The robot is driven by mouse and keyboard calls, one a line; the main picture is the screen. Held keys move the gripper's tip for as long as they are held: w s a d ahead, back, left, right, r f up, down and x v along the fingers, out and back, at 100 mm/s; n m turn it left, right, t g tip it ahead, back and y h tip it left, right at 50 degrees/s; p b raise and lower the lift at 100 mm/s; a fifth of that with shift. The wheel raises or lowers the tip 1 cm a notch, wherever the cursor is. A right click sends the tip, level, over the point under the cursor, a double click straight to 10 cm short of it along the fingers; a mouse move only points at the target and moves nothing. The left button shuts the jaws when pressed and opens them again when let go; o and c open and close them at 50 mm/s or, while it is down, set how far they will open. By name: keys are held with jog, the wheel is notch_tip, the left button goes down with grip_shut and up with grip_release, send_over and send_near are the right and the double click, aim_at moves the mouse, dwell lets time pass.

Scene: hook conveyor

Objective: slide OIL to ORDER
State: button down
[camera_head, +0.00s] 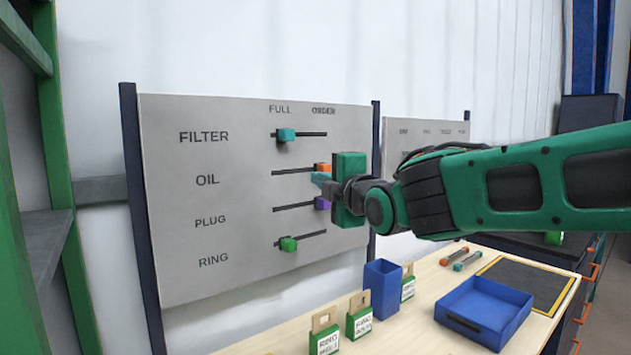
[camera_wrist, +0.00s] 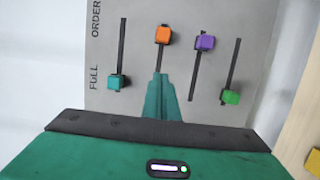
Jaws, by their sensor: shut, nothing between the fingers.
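The grey board (camera_head: 240,240) carries horizontal slots with sliding knobs under the headings FULL and ORDER. The OIL knob is orange (camera_head: 322,168), near the ORDER end of its slot; it also shows in the wrist view (camera_wrist: 163,35), near the top of its slot. My gripper (camera_head: 318,177) is shut and empty in front of the board, close to the OIL slot. In the wrist view its fingertips (camera_wrist: 159,77) lie on the FULL side of the orange knob, with a stretch of slot visible between. Whether they touch the board cannot be told.
The teal FILTER knob (camera_head: 285,135) and green RING knob (camera_head: 288,244) are toward FULL. The purple PLUG knob (camera_head: 322,203) is toward ORDER, just below my gripper. Below stands a bench with a blue tray (camera_head: 484,311), blue bin (camera_head: 383,288) and green tagged blocks (camera_head: 360,321).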

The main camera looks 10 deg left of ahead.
jog(key=shift+v, duration=1.7)
jog(key=s+d+f+m+g+h, duration=0.1)
jog(key=d+f+m+g+h, duration=0.15)
jog(key=d+f+m, duration=0.65)
jog(key=s+d+f+m+g+h, duration=0.15)
jog(key=d+f+h, duration=0.25)
jog(key=d, duration=1.2)
jog(key=s+d+f+m+g+h, duration=0.2)
jog(key=d+f+m+h, duration=0.4)
jog(key=d, duration=0.6)
jog(key=s+d+f+m+g, duration=0.2)
jog(key=s+d+f+m, duration=0.3)
jog(key=s, duration=0.3)
jog(key=s+d+f+m+g, duration=0.3)
jog(key=s+d+f, duration=0.1)
jog(key=s+d, duration=0.35)
jog(key=s+f+m+g+y, duration=0.2)
jog(key=s+f+m+g, duration=0.2)
jog(key=s, duration=1.1)
jog(key=d+f+m, duration=0.1)
jog(key=m, duration=0.1)
jog(key=shift+s+m+y, duration=0.35)
jog(key=shift+s, duration=0.05)
